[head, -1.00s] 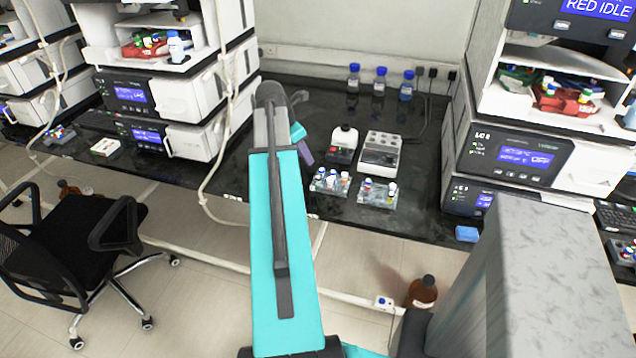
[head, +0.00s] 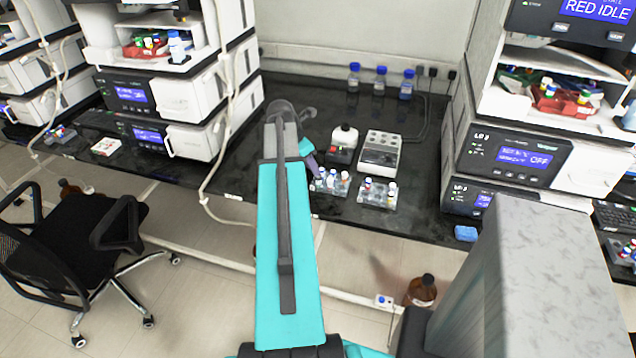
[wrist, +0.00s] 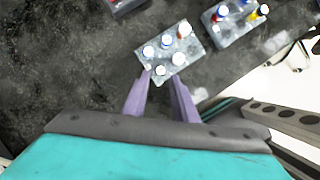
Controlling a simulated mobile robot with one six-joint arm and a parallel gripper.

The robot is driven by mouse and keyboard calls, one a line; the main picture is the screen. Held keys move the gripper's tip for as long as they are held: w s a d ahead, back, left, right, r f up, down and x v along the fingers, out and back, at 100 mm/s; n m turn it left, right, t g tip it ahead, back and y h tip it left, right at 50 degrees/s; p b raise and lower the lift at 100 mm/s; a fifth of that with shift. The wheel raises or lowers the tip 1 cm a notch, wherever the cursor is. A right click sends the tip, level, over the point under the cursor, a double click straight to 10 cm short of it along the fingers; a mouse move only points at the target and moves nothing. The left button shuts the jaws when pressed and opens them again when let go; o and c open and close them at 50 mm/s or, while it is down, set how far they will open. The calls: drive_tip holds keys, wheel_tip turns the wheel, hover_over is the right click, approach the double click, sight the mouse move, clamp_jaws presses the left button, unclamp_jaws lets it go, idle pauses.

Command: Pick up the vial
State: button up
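Several small vials with mostly white caps stand in a clear rack (wrist: 186,62) on the black bench; it also shows in the head view (head: 333,186). My gripper (wrist: 161,77) has two purple fingers, spread apart, at the near edge of this rack. A white-capped vial (wrist: 160,71) at the rack's near edge appears between the fingertips in the wrist view. I cannot tell whether the fingers touch it or are still above it. In the head view my gripper (head: 316,175) is at the rack's left side, partly hidden by my arm. Which vial is meant is unclear.
A second clear rack (head: 377,197) with colour-capped vials stands just to the right. Behind are a dark device with a white top (head: 343,145) and a grey block with wells (head: 380,155). Blue-capped bottles (head: 380,80) stand at the wall. Instrument stacks flank the bench.

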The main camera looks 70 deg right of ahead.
sight(318, 181)
drive_tip(key=shift+p+x, duration=0.8)
drive_tip(key=shift+x, duration=1.8)
drive_tip(key=shift+s, duration=0.1)
clamp_jaws()
